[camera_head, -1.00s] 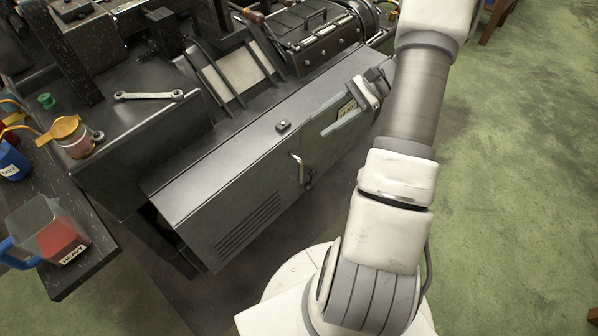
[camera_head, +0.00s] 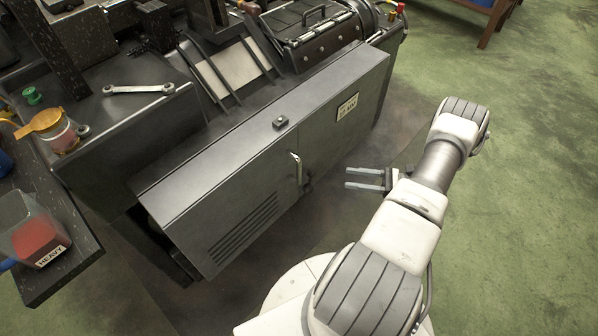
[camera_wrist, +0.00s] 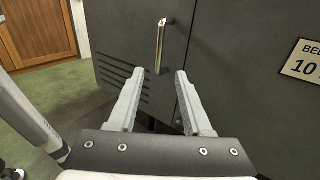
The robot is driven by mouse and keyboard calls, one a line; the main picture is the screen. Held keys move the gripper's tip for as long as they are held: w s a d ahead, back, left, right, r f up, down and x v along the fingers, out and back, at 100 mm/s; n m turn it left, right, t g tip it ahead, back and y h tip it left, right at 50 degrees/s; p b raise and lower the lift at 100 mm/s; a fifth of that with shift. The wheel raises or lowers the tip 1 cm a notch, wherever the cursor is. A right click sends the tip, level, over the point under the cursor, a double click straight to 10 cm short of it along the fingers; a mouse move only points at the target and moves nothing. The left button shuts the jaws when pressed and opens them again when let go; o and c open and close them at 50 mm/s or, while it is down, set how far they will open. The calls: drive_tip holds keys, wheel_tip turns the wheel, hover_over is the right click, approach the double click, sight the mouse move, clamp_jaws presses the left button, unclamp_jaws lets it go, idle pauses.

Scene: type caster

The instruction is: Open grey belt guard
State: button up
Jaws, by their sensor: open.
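The grey belt guard (camera_head: 235,215) is a hinged panel with slotted vents on the front of the dark machine; it looks closed. Its upright metal handle (camera_head: 295,168) is near its right edge, with a small dark latch just beside it. In the wrist view the handle (camera_wrist: 160,45) shows ahead, above and between the fingertips, and the vented guard (camera_wrist: 120,60) fills the left of the machine front. My gripper (camera_head: 347,178) is open and empty, to the right of the handle and apart from it. Its two fingers also show in the wrist view (camera_wrist: 160,78).
A labelled panel (camera_head: 345,110) adjoins the guard on the right. A wrench (camera_head: 138,89) lies on the machine top. A bench with a jug of red content (camera_head: 35,240) stands at left. Green floor (camera_head: 530,150) is clear at right.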

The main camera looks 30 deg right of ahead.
hover_over(299, 184)
drive_tip(key=shift+w+d+b, duration=0.1)
drive_tip(key=shift+w+b, duration=0.25)
drive_tip(key=shift+b, duration=0.05)
clamp_jaws()
idle(1.3)
